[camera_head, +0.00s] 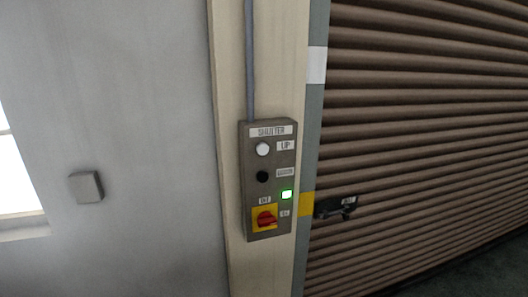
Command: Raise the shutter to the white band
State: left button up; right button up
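The brown slatted shutter (420,130) fills the right side of the head view, and its slats reach down close to the floor. The white band (317,65) is on the grey guide rail (311,130) at the shutter's left edge. A grey control box (268,180) labelled SHUTTER is on the cream post. It has a white button (263,149) beside the UP label, a black button (262,176) below it, a lit green lamp (287,195) and a red rotary switch (265,218) on a yellow plate. Neither of my grippers is in view.
A yellow band (307,204) is lower on the rail. A dark latch or handle (335,207) with a small label sits beside it at the shutter's edge. A small grey wall box (87,186) and a bright window (15,180) are at left. Dark floor (470,270) shows at lower right.

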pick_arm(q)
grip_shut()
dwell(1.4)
